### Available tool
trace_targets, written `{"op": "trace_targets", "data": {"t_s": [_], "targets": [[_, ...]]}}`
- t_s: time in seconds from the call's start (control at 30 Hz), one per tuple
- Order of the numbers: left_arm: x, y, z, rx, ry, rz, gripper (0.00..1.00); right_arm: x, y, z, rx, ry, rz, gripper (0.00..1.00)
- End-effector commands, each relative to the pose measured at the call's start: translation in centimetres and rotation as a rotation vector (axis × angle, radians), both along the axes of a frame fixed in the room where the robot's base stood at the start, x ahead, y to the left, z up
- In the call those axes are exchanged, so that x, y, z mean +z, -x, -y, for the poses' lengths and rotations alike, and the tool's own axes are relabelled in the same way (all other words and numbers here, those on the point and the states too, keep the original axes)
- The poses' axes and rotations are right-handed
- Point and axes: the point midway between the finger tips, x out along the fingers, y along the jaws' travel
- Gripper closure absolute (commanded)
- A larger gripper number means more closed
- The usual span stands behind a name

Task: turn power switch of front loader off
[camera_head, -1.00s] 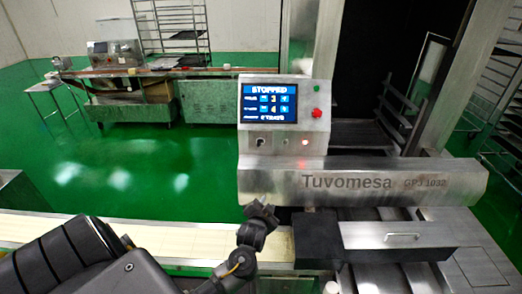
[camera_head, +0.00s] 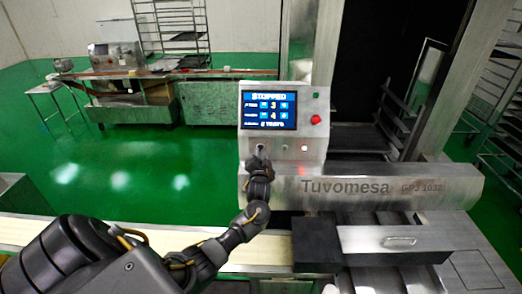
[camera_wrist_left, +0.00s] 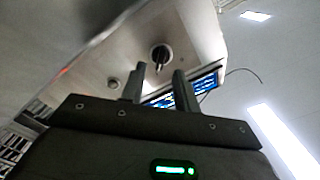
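The front loader is the steel machine marked Tuvomesa (camera_head: 345,187), with an upright control panel (camera_head: 270,146) whose screen (camera_head: 268,110) reads STOPPED. The power switch (camera_wrist_left: 160,55), a round black knob with a small lever, shows in the left wrist view. In the head view my gripper largely covers it. My left gripper (camera_head: 260,153) is in front of the panel's lower left; its two fingers also show in the left wrist view (camera_wrist_left: 160,84). They are apart, with the switch beyond their tips in the gap's direction. Contact is not visible. My right gripper is not in view.
A red button (camera_head: 315,119) and a small light (camera_head: 304,147) are on the panel right of the switch. The machine's long steel housing (camera_head: 450,186) juts out below the panel. A pale conveyor belt (camera_head: 160,238) runs along the front left.

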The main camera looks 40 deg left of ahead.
Motion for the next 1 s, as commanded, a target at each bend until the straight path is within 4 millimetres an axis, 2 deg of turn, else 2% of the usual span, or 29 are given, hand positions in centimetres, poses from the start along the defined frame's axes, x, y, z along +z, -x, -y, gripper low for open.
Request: {"op": "trace_targets", "data": {"t_s": [0.1, 0.23, 0.6, 0.83, 1.0], "targets": [[0.2, -1.3, -0.9, 0.0, -0.001, -0.001, 0.69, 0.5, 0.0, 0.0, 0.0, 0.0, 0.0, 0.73], [0.1, -2.1, -1.5, -0.001, 0.0, 0.001, 0.69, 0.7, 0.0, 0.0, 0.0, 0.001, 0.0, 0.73], [0.0, -2.4, -1.8, -0.001, 0.0, 0.0, 0.69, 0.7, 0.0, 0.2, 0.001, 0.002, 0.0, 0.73], [0.0, -2.4, -1.8, -0.001, 0.0, -0.001, 0.98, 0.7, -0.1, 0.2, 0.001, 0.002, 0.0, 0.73], [-0.1, -2.4, -1.8, -0.001, 0.001, 0.0, 1.0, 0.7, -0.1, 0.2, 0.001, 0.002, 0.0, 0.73]]}}
